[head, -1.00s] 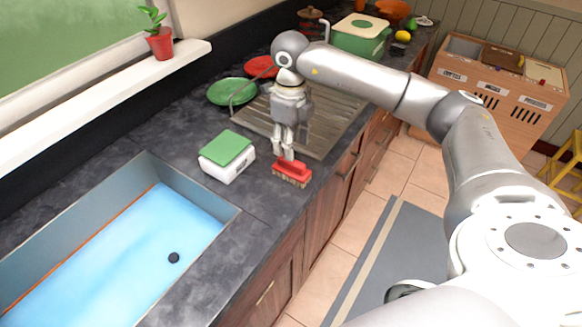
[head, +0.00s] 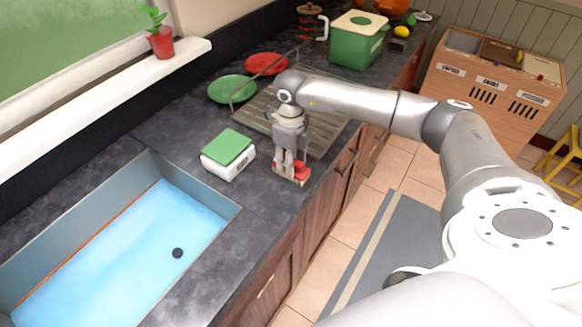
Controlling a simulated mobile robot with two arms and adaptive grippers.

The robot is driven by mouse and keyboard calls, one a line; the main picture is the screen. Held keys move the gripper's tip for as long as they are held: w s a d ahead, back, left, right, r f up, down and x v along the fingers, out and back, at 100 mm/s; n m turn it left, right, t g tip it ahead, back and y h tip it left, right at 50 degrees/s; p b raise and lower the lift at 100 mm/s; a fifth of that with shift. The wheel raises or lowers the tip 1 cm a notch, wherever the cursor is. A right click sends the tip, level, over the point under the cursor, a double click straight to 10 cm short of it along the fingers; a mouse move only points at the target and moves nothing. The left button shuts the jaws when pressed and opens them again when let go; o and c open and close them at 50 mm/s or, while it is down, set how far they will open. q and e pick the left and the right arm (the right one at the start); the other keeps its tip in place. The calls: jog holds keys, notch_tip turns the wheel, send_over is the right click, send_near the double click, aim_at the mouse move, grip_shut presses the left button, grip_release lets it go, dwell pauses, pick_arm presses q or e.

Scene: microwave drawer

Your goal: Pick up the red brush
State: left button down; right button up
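The red brush (head: 301,170) lies on the dark counter near its front edge, with pale bristles facing down. My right gripper (head: 288,172) points down at the brush, with its fingers down at the handle's height and covering part of the red top. I cannot tell whether the fingers are pressed on the handle or still apart. The brush appears to rest on the counter. My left gripper is not in view.
A white box with a green top (head: 228,154) stands left of the brush, beside the water-filled sink (head: 120,250). A drying rack (head: 322,135) with a green plate (head: 232,88) and a red plate (head: 266,64) lies behind. A green bin (head: 357,45) stands farther back.

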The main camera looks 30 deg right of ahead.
grip_shut()
jog(key=shift+r+b, duration=0.8)
jog(key=shift+r, duration=0.05)
jog(key=s+a+r+b, duration=0.5)
jog(key=s+a+r, duration=0.3)
jog(key=s+r, duration=0.3)
jog(key=shift+a+r, duration=0.2)
jog(key=shift+a, duration=0.2)
